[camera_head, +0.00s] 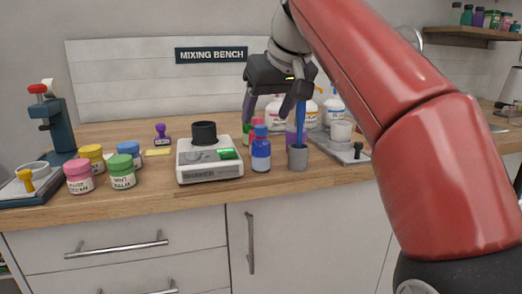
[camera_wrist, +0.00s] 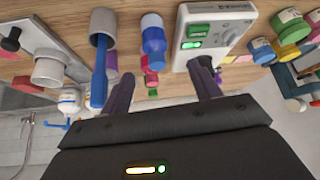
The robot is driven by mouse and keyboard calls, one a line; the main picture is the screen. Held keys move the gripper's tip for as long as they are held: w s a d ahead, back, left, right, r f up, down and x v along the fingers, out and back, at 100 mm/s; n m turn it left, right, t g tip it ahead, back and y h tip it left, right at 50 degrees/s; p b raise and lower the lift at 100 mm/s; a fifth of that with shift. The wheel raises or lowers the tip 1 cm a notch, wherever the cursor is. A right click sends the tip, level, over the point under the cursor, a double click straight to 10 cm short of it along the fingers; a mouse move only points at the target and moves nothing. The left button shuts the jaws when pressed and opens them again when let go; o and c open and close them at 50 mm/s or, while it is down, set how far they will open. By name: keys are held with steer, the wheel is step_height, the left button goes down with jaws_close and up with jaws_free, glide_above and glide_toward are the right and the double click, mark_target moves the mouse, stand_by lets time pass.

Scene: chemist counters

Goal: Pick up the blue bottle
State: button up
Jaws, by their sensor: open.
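The blue bottle (camera_head: 261,152) stands upright near the front of the wooden counter, between a white scale and a grey cup. It also shows in the wrist view (camera_wrist: 154,42), above the gap between my fingers. My gripper (camera_head: 268,106) is open and empty, above and behind the bottle in the head view. In the wrist view my two dark fingers (camera_wrist: 163,76) are spread apart and do not touch the bottle.
The grey cup (camera_head: 298,158) holding a blue stick stands close right of the bottle. The scale (camera_head: 209,163) with a black cup is close left. Pink and purple bottles stand behind. Lidded jars (camera_head: 122,172) are farther left.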

mark_target(263, 127)
steer(key=b+x, duration=0.1)
steer(key=x, duration=0.6)
steer(key=shift+w+d, duration=0.15)
steer(key=shift+w, duration=0.1)
steer(key=shift+c, duration=0.4)
steer(key=c, duration=1)
